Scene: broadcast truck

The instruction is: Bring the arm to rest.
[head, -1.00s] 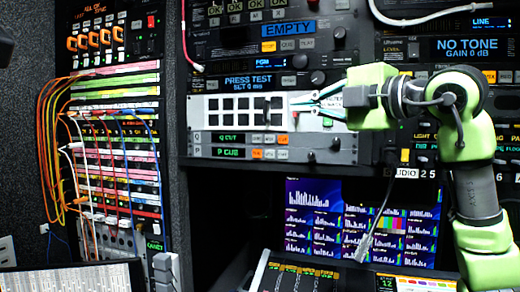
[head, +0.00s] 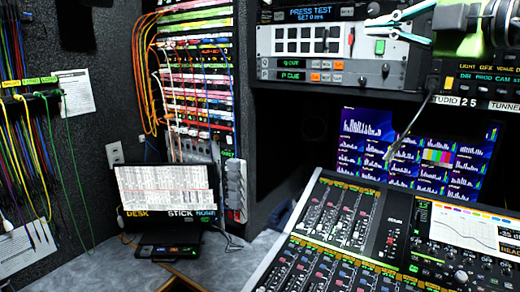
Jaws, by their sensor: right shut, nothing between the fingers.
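My right gripper (head: 369,22) is at the upper right of the head view, its thin teal fingers shut and empty. The fingers point left, in front of the panel with black square buttons (head: 318,40). Whether the tips touch the panel cannot be told. Part of my right arm, with green and dark links, shows at the top right corner; the rest is out of the frame. My left gripper is not in view.
A mixing console (head: 335,222) fills the lower right, below a monitor with level bars (head: 372,128). A patch bay with coloured cables (head: 195,75) stands left of the rack. A small screen (head: 165,188) stands on the grey desk (head: 90,272). More cables hang at far left.

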